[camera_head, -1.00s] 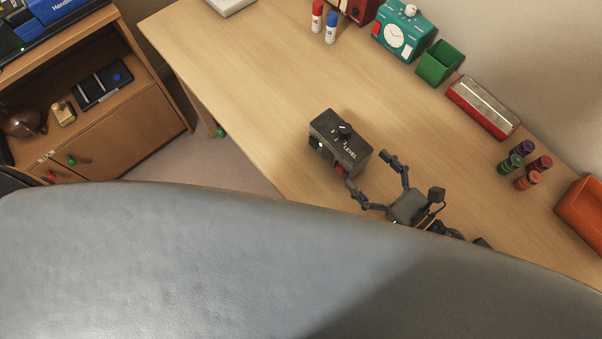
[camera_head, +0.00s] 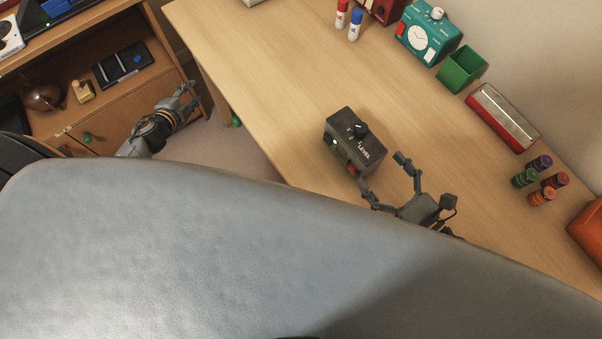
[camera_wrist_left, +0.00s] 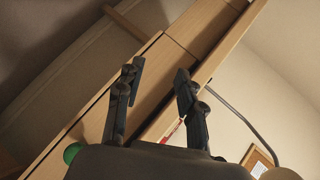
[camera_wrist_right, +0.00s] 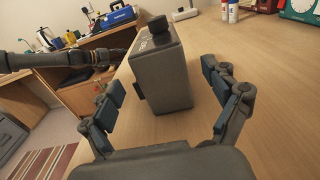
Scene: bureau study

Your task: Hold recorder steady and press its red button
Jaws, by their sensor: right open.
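The recorder (camera_head: 369,153) is a dark grey box with a black knob, "LEVEL" lettering and a small green light. It stands on the desk, and its red button (camera_head: 351,169) shows on the side facing the desk's front edge. My right gripper (camera_head: 383,173) is open at the recorder's near end. In the right wrist view the recorder (camera_wrist_right: 164,80) stands just ahead, between the spread fingers; no grip on it shows. My left gripper (camera_head: 191,96) is open and empty, left of the desk near the cabinet. The left wrist view shows its spread fingers (camera_wrist_left: 158,80).
The desk (camera_head: 270,100) is clear around the recorder. Several coloured bottles (camera_head: 541,180), a red-and-silver box (camera_head: 503,118), a green cup (camera_head: 462,69) and a teal clock (camera_head: 428,36) line the wall side. A grey chair back (camera_head: 200,250) fills the foreground.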

